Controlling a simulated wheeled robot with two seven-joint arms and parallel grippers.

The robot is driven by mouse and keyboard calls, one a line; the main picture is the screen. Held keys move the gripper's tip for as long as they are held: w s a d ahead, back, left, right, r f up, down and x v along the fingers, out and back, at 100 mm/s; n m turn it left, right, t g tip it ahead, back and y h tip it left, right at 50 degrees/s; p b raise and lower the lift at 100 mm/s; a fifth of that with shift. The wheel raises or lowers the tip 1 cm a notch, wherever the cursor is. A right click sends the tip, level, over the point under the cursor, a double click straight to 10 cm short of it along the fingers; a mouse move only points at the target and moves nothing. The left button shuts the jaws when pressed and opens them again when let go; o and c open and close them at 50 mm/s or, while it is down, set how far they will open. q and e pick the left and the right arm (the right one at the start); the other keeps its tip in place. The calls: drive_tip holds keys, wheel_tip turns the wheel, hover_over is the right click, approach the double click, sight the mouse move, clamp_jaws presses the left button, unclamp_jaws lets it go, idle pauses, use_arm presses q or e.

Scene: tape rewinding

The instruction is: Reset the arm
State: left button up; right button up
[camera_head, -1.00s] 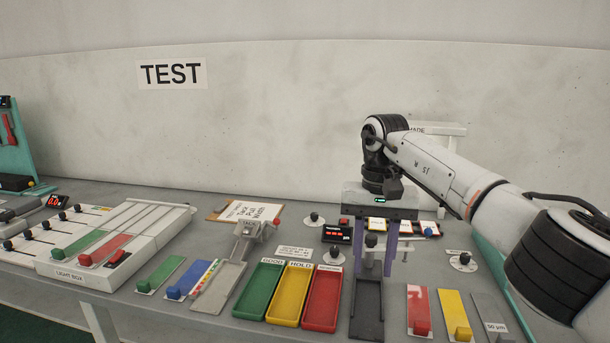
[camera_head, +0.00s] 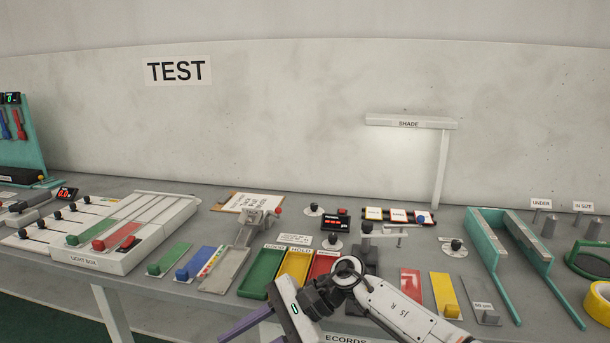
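My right arm (camera_head: 400,312) reaches in from the bottom, folded low at the table's front edge. Its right gripper (camera_head: 252,331) points down and left, with purple fingers that stand apart and hold nothing I can see. The fingertips run toward the bottom edge of the picture and are partly cut off. The gripper body covers the front of the green, yellow and red trays. My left gripper is not in view.
Green (camera_head: 262,272), yellow (camera_head: 297,267) and red (camera_head: 322,265) trays lie just behind the gripper. A light box (camera_head: 85,262) is at left. A shade stand (camera_head: 440,165), teal rails (camera_head: 485,240) and a yellow tape roll (camera_head: 598,303) are at right. The air above the table is clear.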

drive_tip(key=s+a+r+m+t+y, duration=0.1)
drive_tip(key=s+a+m+t+y, duration=0.2)
drive_tip(key=m+y, duration=0.4)
drive_tip(key=d+f+m+t+h, duration=0.25)
drive_tip(key=d+m+t, duration=0.2)
drive_tip(key=m, duration=0.65)
drive_tip(key=w+d+f+m+t+h, duration=0.1)
drive_tip(key=d+f+m+t+h, duration=0.25)
drive_tip(key=m, duration=0.75)
drive_tip(key=d+f+m+t+h, duration=0.1)
drive_tip(key=d+f+m+t, duration=0.1)
drive_tip(key=d+m+t, duration=0.65)
drive_tip(key=s+d+f+m+g+h, duration=0.4)
drive_tip(key=s+d+f+m+h, duration=0.4)
drive_tip(key=f+m, duration=0.55)
drive_tip(key=s+d+f+m+g, duration=0.2)
drive_tip(key=s+d+m, duration=0.1)
drive_tip(key=s, duration=0.3)
drive_tip(key=s+d+f+m+g+h, duration=0.1)
drive_tip(key=s+d+f+m+g, duration=0.1)
drive_tip(key=s+m, duration=0.4)
drive_tip(key=shift+s+d+f, duration=0.35)
drive_tip(key=shift+s+d, duration=0.45)
drive_tip(key=shift+d, duration=0.1)
